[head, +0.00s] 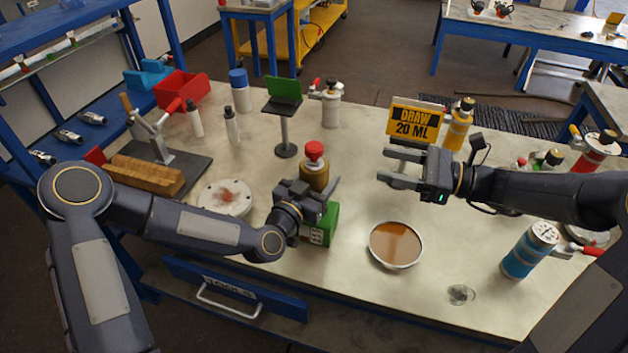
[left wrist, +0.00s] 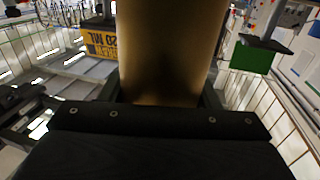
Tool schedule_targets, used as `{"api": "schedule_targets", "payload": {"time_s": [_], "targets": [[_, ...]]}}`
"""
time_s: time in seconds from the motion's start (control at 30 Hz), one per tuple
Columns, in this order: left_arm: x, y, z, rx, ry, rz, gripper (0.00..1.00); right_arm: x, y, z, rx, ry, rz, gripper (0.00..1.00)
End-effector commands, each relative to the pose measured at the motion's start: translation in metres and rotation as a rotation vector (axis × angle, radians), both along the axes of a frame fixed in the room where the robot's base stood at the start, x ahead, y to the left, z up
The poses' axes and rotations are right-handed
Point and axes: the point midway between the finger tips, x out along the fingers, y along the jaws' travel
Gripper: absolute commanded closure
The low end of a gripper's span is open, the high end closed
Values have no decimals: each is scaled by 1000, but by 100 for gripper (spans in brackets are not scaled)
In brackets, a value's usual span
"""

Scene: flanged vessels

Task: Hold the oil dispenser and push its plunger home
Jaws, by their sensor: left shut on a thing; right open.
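The oil dispenser (head: 314,174) has a brass-coloured body with a red plunger knob (head: 314,151) on top, and it looks upright. My left gripper (head: 322,194) is shut on the body from the near side and hides its lower part. In the left wrist view the brass body (left wrist: 165,45) fills the space between the fingers. I cannot tell how far the plunger stands out. My right gripper (head: 390,167) is open and empty, to the right of the dispenser, with its fingers pointing left.
A yellow "DRAW 20 ML" sign (head: 412,122) stands behind my right gripper. A green box (head: 322,226) is just below my left gripper. A round dish of brown liquid (head: 396,245) lies at the front, with a blue canister (head: 529,251) to its right.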

Motion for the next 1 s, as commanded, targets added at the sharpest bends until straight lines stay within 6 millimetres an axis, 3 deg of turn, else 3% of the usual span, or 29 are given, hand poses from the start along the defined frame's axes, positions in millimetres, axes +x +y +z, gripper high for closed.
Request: {"api": "schedule_targets", "payload": {"time_s": [0.37, 0.4, 0.6, 0.87, 1.0], "targets": [[0, 0, 0, -1, -1, 0, 78, 0, 0, 0, 0, 0, 0, 45], [0, 0, 0, -1, -1, 0, 42, 0, 0, 0, 0, 0, 0, 45], [0, 0, 0, 0, 0, 0, 18, 0, 0, 0, 0, 0, 0, 45], [-1, 0, 0, 0, 0, 0, 18, 0, 0, 0, 0, 0, 0, 45], [-10, 6, 0, 1, 0, 0, 18, 0, 0, 0, 0, 0, 0, 45]]}}
